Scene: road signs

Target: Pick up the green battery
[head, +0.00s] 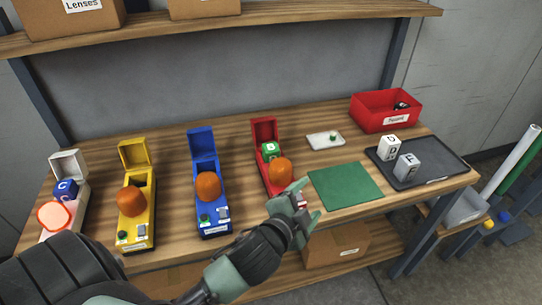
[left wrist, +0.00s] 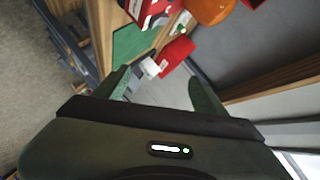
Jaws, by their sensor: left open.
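A green cube marked B (head: 270,149) sits in the open red box (head: 264,131), behind the orange dome (head: 280,171). It is the only green block I see; whether it is the battery I cannot tell. My left gripper (head: 300,206) is open and empty, by the front end of the red box and nearer to me than the cube. In the left wrist view my left gripper's fingers (left wrist: 160,88) are spread, with the red box's labelled end (left wrist: 150,14) beyond them. The green cube is not clear there. My right gripper is not in view.
Blue (head: 203,152), yellow (head: 136,155) and white (head: 70,166) boxes stand to the left. A green mat (head: 345,186) lies right of my gripper. A dark tray (head: 435,169) holds two lettered cubes. A red bin (head: 386,108) and small white tray (head: 320,142) stand behind.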

